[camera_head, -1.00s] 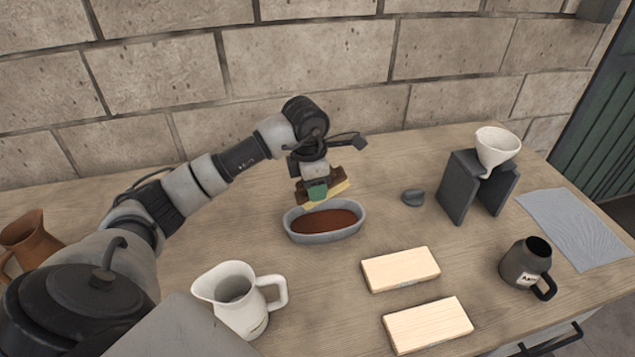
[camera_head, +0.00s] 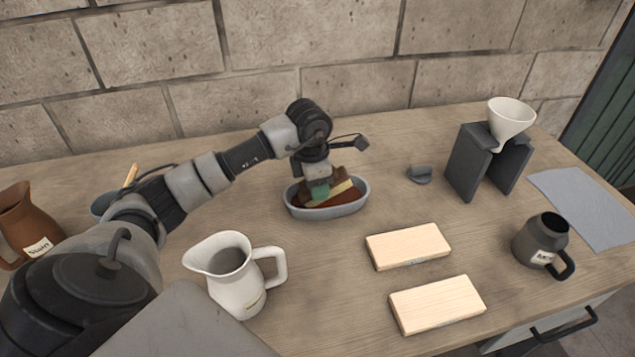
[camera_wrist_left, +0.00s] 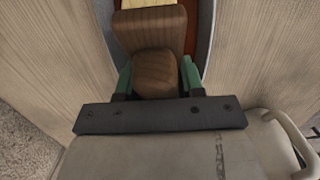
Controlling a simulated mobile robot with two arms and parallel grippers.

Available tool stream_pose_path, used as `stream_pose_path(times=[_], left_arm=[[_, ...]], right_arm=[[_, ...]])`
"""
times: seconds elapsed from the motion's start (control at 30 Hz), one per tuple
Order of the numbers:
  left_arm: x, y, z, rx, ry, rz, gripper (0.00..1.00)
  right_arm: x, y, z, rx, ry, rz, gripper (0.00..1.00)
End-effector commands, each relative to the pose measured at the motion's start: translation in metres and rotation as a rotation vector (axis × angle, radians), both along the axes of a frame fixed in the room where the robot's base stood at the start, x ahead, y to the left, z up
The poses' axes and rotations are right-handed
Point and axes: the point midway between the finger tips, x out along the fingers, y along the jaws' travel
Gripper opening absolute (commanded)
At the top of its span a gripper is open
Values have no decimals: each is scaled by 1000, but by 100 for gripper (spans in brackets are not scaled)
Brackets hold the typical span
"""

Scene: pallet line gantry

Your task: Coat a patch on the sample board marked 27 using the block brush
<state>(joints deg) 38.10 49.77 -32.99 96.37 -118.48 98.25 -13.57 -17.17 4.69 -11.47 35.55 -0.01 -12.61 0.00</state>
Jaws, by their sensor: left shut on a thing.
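My left gripper (camera_head: 319,186) is shut on the wooden handle of the block brush (camera_head: 342,187). The brush is lowered into the grey oval dish (camera_head: 331,213), which holds red-brown liquid (camera_head: 352,196). In the left wrist view the brown brush handle (camera_wrist_left: 155,72) sits between the green fingertips, with a pale strip at its far end. Whether the bristles touch the liquid is hidden. Two pale wooden boards (camera_head: 408,246) (camera_head: 437,303) lie flat at the right front, both plain on top; no number can be read. My right gripper is out of view.
A white pitcher (camera_head: 228,274) stands in front of the dish. A brown jug labelled Stain (camera_head: 25,226) is at the left. A dark mug (camera_head: 541,240), a funnel on a stand (camera_head: 508,121), a grey cloth (camera_head: 585,207) and a small grey object (camera_head: 420,174) are at the right.

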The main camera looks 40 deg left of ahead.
Motion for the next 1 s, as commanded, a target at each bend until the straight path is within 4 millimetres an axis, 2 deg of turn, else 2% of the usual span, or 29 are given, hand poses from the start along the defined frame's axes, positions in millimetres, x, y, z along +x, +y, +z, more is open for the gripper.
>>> stream_pose_path(times=[0.53, 1.0], left_arm=[[0, 0, 4, 0, -1, 0, 19], [0, 0, 40, 0, -3, 0, 19]], right_arm=[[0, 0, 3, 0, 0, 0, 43], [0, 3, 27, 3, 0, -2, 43]])
